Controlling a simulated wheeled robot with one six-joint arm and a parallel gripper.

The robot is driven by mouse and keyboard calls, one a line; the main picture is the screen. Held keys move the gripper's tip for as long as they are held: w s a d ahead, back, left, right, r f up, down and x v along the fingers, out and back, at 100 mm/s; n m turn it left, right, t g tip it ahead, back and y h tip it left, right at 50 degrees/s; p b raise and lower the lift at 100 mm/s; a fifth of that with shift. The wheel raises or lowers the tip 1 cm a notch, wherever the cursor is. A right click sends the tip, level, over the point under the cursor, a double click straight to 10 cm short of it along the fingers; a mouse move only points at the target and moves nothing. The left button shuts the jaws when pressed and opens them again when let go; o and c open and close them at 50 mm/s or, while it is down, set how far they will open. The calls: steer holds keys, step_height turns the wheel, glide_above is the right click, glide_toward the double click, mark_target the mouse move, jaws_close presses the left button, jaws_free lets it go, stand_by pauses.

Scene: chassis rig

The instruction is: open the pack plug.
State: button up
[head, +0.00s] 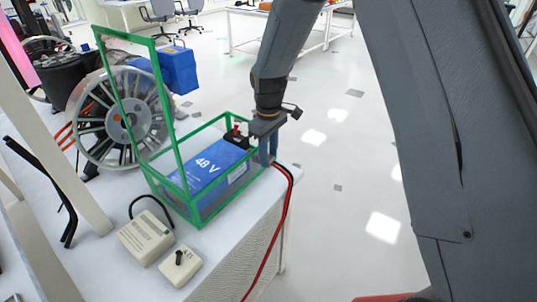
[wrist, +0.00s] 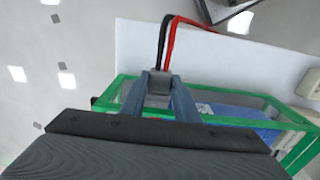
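The blue 48 V battery pack (head: 212,170) sits inside a green-edged frame (head: 190,222) on the white bench. Its grey pack plug (wrist: 156,83) is at the frame's end, with red and black cables (wrist: 167,38) running from it. My gripper (wrist: 157,80) has one finger on each side of the plug, and both appear to touch it, so it looks shut on the plug. In the head view my gripper (head: 267,158) points down at the frame's right end and hides most of the plug. Whether the plug is seated cannot be seen.
The frame's tall green-edged lid (head: 168,105) stands open on the left. A beige box (head: 146,238) and a small switch box (head: 181,266) lie at the bench front. A spoked wheel (head: 118,118) stands behind. The cables (head: 277,225) hang over the bench edge. Floor on the right is clear.

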jaws_close()
steer(key=shift+s+d+p, duration=0.4)
steer(key=shift+s+d, duration=0.3)
steer(key=shift+d, duration=0.2)
steer(key=o, duration=0.9)
jaws_free()
steer(key=shift+o, duration=0.2)
step_height(320, 180, up, 8)
steer(key=b, duration=0.1)
